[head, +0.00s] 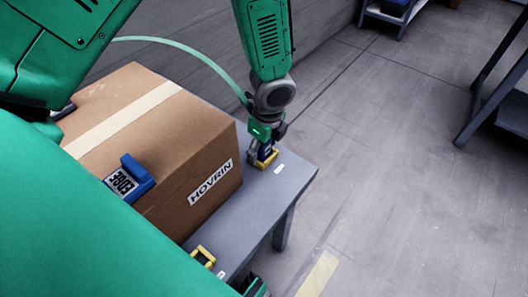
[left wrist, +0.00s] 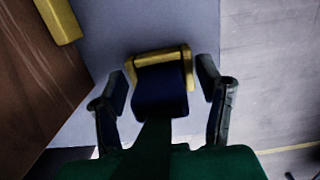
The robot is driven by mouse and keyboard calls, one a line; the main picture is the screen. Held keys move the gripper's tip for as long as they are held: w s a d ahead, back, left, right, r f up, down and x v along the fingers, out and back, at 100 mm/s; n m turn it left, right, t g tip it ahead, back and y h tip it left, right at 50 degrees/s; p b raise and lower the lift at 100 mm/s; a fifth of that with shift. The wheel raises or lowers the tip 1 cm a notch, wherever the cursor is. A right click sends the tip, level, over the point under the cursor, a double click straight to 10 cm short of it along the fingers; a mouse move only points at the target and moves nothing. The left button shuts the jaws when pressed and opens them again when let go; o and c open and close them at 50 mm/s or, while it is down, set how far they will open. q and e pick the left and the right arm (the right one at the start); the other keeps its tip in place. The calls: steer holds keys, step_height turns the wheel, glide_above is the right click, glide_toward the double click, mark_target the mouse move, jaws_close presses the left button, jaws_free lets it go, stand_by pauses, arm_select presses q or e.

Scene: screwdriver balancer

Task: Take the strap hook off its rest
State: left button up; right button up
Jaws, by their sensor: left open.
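The strap hook (head: 266,150) is a dark blue piece at the table's far right corner. It sits at a yellow rest (head: 264,163). In the left wrist view the hook (left wrist: 160,92) shows dark blue in front of the yellow rest (left wrist: 158,57). My left gripper (head: 262,147) is over the hook from above. In the left wrist view its open fingers (left wrist: 162,92) stand on either side of the hook, with gaps on both sides. A green strap (head: 180,46) runs from the left to my left gripper. Only a green-and-black part, probably my right gripper (head: 256,287), shows at the bottom edge.
A brown carton (head: 200,150) marked HOVRIN fills much of the grey table (head: 272,200). A blue device (head: 130,180) sits on the carton's near edge. Another yellow bracket (head: 203,256) is on the table's near part.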

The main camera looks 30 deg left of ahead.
arm_select(q)
steer(key=shift+r, duration=0.15)
steer(key=shift+c, duration=0.4)
steer(key=shift+d, duration=0.2)
jaws_close()
steer(key=shift+a+r, duration=0.1)
steer(key=shift+r, duration=0.15)
step_height(320, 180, up, 10)
steer(key=p, duration=0.3)
steer(key=shift+f+p, duration=0.2)
steer(key=shift+p, duration=0.15)
